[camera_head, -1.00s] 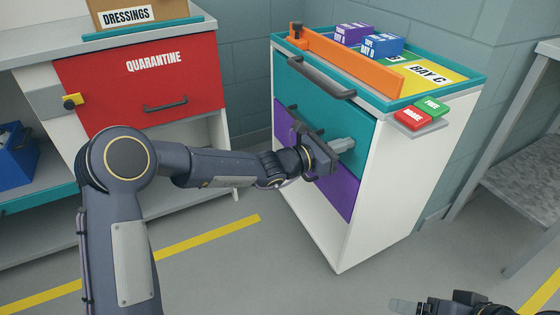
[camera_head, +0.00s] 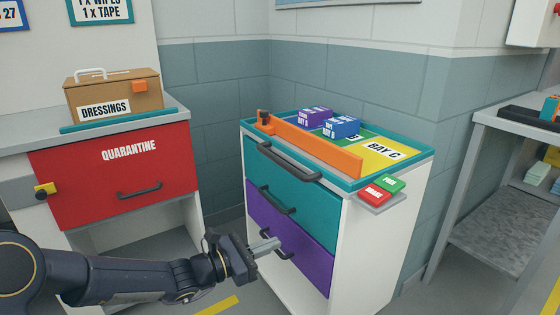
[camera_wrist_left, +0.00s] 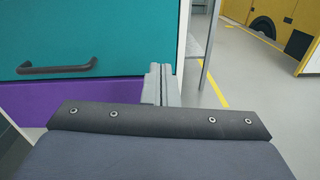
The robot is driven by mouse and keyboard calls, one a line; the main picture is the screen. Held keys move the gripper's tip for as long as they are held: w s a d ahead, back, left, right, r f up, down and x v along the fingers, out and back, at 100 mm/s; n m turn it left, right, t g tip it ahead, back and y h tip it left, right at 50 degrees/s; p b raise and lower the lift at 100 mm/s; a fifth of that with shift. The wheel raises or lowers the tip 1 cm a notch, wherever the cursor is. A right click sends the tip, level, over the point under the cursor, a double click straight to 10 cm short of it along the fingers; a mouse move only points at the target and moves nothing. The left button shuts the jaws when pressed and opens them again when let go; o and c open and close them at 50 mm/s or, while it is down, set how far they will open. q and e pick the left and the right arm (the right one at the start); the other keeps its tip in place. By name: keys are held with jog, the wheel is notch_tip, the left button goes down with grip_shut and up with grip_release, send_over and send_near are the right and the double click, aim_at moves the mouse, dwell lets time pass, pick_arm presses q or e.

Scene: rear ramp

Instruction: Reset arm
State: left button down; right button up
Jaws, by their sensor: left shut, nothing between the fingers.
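My left gripper (camera_head: 266,247) is shut and empty, in front of the cabinet's purple lower drawer (camera_head: 287,239) in the head view. Its closed fingers also show in the left wrist view (camera_wrist_left: 160,85), with the teal drawer (camera_wrist_left: 95,35) and its dark handle (camera_wrist_left: 57,67) to their left. I cannot tell whether the fingertips touch the cabinet. The teal drawer (camera_head: 315,205) and the purple drawer both look closed. My right gripper is out of view.
Purple and blue boxes (camera_head: 341,127) lie in the cabinet's top tray behind an orange bar (camera_head: 310,145). A red quarantine drawer (camera_head: 110,175) and a dressings box (camera_head: 112,95) are at left. A shelf (camera_head: 500,235) stands right.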

pick_arm(q)
jog(key=s+a+r+m+g+y, duration=0.1)
jog(key=s+a+r+m+g, duration=0.1)
jog(key=s+m, duration=0.5)
jog(key=s+a+r+m+g+y, duration=0.25)
jog(key=s+m, duration=0.35)
jog(key=s, duration=0.3)
jog(key=s+a+f+m+t+y+p, duration=0.1)
jog(key=s+a+f+m+y, duration=0.25)
jog(key=s+a, duration=0.35)
jog(key=s+a+f+m+y, duration=0.2)
jog(key=s+a+m+y, duration=0.25)
jog(key=s+a, duration=0.3)
notch_tip(320, 180, up, 29)
jog(key=d+p, duration=0.1)
jog(key=p, duration=2.8)
jog(key=shift+m, duration=0.3)
